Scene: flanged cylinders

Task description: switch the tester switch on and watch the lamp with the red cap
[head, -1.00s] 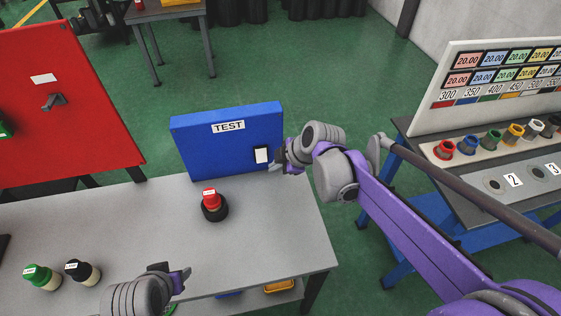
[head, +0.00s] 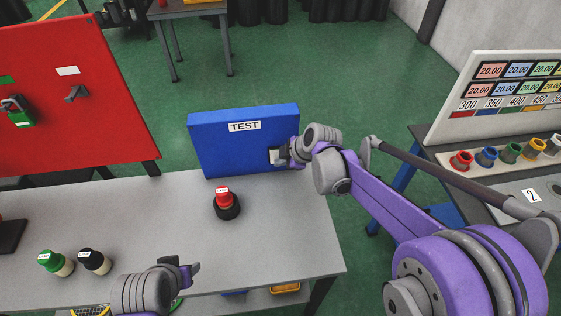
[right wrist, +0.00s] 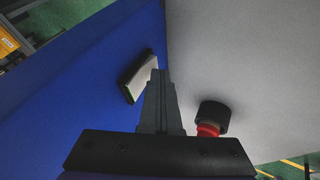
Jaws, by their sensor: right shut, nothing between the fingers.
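The blue tester box (head: 220,150), labelled TEST, stands at the back of the grey table. Its switch (head: 274,156) is a white rocker in a black frame; the wrist view also shows it (right wrist: 139,76). My right gripper (head: 283,156) is shut and empty, its tips (right wrist: 158,76) right beside the switch. I cannot tell whether they touch it. The lamp with the red cap (head: 223,197) stands upright in a black round base before the box; it also shows in the wrist view (right wrist: 208,128). I cannot tell whether it glows. My left gripper (head: 190,271) is low over the table's front, its jaws unclear.
A red panel (head: 75,110) with a handle rises behind on the left. A rack with several coloured cylinders is at the right. The table's middle is clear.

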